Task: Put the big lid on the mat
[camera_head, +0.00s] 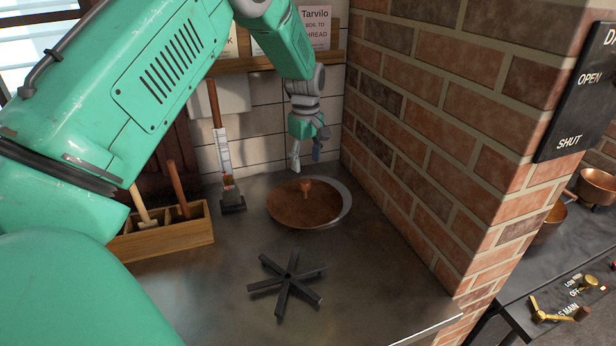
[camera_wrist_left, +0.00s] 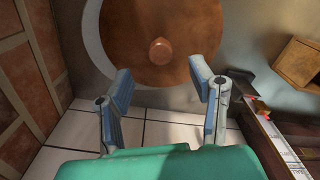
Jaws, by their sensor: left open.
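The big lid (camera_head: 292,210) is a round copper disc with a small knob on top, lying on the dark counter near the brick wall. A pale grey round surface (camera_head: 345,200) shows as a crescent past its right edge; it looks like the mat, mostly covered by the lid. My left gripper (camera_head: 306,157) is open and empty, above and behind the lid. In the left wrist view, the lid (camera_wrist_left: 120,40) and its knob lie beyond the parted fingers (camera_wrist_left: 160,84), apart from them. My right gripper is not in view.
A black star-shaped trivet (camera_head: 287,283) stands on the counter in front of the lid. A wooden box (camera_head: 170,238) with handled tools and an upright brush (camera_head: 226,165) are at left. A brick wall (camera_head: 430,150) closes the right side.

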